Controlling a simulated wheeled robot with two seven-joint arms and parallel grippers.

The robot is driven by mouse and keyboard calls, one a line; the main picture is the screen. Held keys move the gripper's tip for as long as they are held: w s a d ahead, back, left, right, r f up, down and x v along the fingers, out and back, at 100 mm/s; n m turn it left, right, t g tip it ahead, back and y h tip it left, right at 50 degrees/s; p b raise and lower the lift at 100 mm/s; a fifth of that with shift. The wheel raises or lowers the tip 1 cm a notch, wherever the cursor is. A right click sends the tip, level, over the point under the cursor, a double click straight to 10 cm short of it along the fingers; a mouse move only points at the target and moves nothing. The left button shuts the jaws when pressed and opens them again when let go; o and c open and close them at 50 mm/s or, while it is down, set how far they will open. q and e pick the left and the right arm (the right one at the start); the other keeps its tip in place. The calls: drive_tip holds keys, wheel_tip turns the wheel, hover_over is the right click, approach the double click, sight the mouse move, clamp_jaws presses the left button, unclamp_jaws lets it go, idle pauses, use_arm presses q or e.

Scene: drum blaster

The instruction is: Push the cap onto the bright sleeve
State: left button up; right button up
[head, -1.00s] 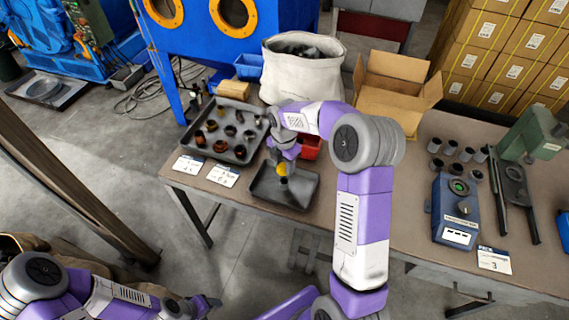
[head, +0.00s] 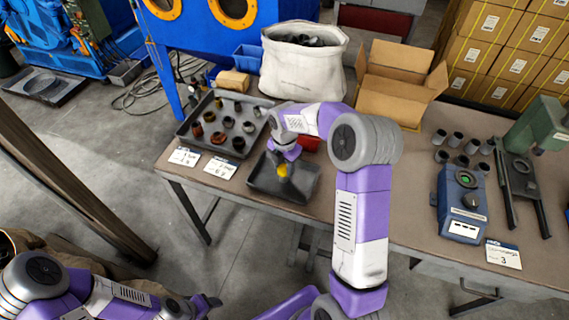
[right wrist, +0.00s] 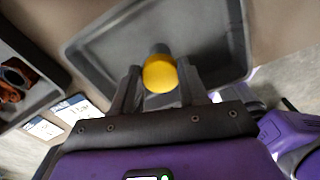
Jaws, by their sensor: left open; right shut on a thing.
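A yellow cap (right wrist: 160,74) is between the fingers of my right gripper (right wrist: 161,84) in the right wrist view, and the gripper is shut on it. A grey sleeve (right wrist: 160,48) shows just beyond the cap, in line with it; I cannot tell how far the cap sits on it. In the head view the yellow cap (head: 282,170) shows below my right gripper (head: 284,158), over the dark shallow tray (head: 305,188). My left gripper (head: 211,302) is open and empty at the bottom of the head view, away from the table.
A larger tray (head: 183,133) holds several brown and grey sleeves at the left of the table. A red bin (head: 309,145) stands behind the small tray. A blue device (head: 462,205), several grey cylinders (head: 455,139) and a green press (head: 538,130) are at right.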

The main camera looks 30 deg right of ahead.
drive_tip(key=shift+p, duration=0.55)
idle(1.0)
drive_tip(key=shift+f, duration=0.45)
idle(0.6)
idle(0.7)
drive_tip(key=shift+f, duration=0.25)
idle(0.6)
drive_tip(key=o, duration=1.6)
drive_tip(key=shift+c, duration=0.2)
drive_tip(key=shift+r, duration=0.1)
